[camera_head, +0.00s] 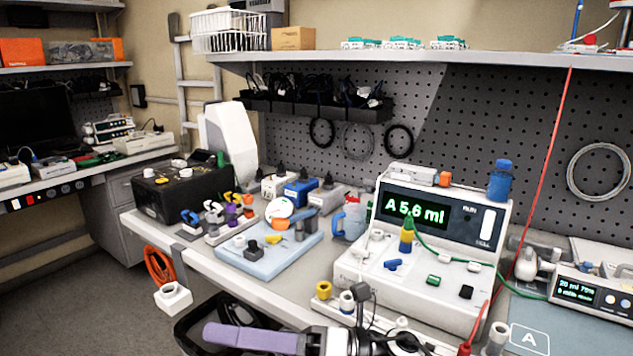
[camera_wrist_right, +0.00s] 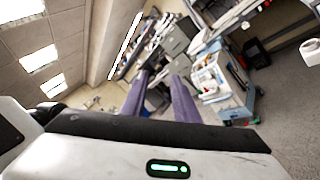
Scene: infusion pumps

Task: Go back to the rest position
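My right gripper (camera_head: 215,336) is at the bottom of the head view, in front of the bench's front edge. Its purple finger points left, with my wrist to the right of it. In the right wrist view, the two purple fingers (camera_wrist_right: 162,78) stand apart with a gap between them and nothing held. The gripper is open and empty. My left gripper is not in view. The white infusion pump (camera_head: 425,230) stands on the bench behind my right gripper, and its screen reads "A 5.6 ml".
A light blue board (camera_head: 258,262) with knobs, a black box (camera_head: 180,192) and small coloured connectors crowd the bench. A second pump (camera_head: 592,291) sits at the right. An orange cable coil (camera_head: 159,266) hangs off the front edge. Grey floor (camera_head: 95,275) is clear at the left.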

